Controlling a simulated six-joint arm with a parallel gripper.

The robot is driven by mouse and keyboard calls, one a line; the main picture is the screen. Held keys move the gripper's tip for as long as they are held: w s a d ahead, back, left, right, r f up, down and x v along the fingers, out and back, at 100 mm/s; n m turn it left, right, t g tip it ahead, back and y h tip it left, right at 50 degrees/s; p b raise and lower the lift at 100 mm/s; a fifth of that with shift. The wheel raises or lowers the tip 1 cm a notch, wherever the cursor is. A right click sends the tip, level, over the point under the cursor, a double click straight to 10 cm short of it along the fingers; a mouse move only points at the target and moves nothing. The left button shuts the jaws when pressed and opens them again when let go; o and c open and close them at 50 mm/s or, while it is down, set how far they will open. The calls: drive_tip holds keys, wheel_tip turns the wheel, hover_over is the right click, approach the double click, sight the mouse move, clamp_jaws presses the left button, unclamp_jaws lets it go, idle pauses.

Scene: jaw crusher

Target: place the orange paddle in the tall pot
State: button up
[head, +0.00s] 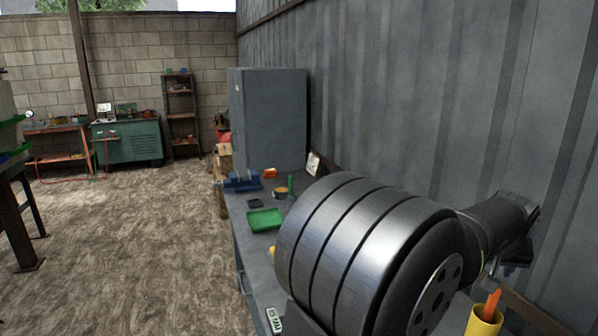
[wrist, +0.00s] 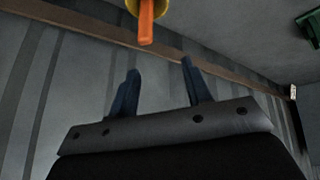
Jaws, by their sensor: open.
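The orange paddle (head: 491,306) stands tilted in the tall yellow pot (head: 483,324) at the bottom right of the head view, its upper part sticking out above the rim. The lower part of the pot is cut off by the frame. In the wrist view the orange paddle (wrist: 147,22) shows at the top, with a bit of the yellow pot (wrist: 163,5) behind it. My gripper (wrist: 160,69) is open and empty, its two dark fingers apart. The paddle lies beyond the fingertips and is not between them.
The workbench (head: 256,262) runs along the corrugated wall. It carries a green tray (head: 265,220), a blue vise (head: 243,183), a small black box (head: 255,204) and an upright green item (head: 291,184). A grey cabinet (head: 268,120) stands behind. My arm hides much of the near bench.

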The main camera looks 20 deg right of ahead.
drive_tip(key=shift+d+f, duration=0.2)
drive_tip(key=shift+f, duration=0.75)
wheel_tip(320, 180, up, 9)
wheel_tip(320, 180, down, 10)
drive_tip(key=d+y, duration=0.1)
drive_tip(key=d, duration=0.1)
drive_tip(key=shift+f, duration=0.15)
